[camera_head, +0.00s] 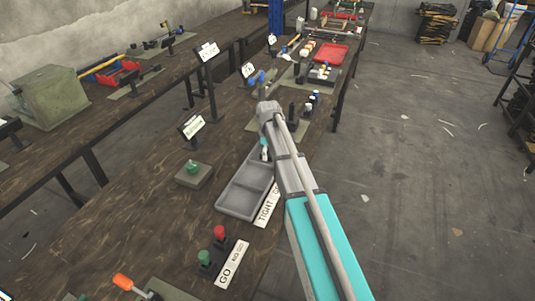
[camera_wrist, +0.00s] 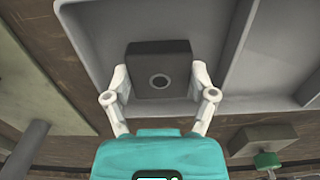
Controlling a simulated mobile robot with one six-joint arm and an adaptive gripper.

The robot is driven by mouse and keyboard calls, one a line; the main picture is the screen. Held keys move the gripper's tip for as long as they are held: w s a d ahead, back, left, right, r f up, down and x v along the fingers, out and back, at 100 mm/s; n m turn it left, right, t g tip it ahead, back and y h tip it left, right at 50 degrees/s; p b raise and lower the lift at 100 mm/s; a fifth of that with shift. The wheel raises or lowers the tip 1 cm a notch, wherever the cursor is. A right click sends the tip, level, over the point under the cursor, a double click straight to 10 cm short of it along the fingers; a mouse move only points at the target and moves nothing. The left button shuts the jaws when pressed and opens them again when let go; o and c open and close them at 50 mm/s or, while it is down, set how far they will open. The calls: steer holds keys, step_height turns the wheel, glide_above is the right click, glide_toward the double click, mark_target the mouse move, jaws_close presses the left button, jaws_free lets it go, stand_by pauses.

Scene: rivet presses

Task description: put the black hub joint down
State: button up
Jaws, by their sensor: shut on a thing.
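In the head view, my gripper (camera_head: 265,150) is at the far part of the grey tray (camera_head: 232,208), and my arm hides much of that end. I cannot make out the hub joint there.
A green button on a box (camera_head: 194,172) stands left of the tray. Red and green knobs (camera_head: 212,246) with a GO sign (camera_head: 232,264) are in front. A TIGHT label (camera_head: 267,207) lies along the tray's right edge. Fixtures and a red tray (camera_head: 330,53) are farther back.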

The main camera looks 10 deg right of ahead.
steer(key=shift+f, duration=0.15)
steer(key=o, duration=1)
steer(key=shift+o, duration=0.2)
step_height(320, 180, up, 12)
steer(key=p, duration=1.2)
stand_by(0.3)
steer(key=s+m, duration=1.1)
steer(key=s, duration=1.4)
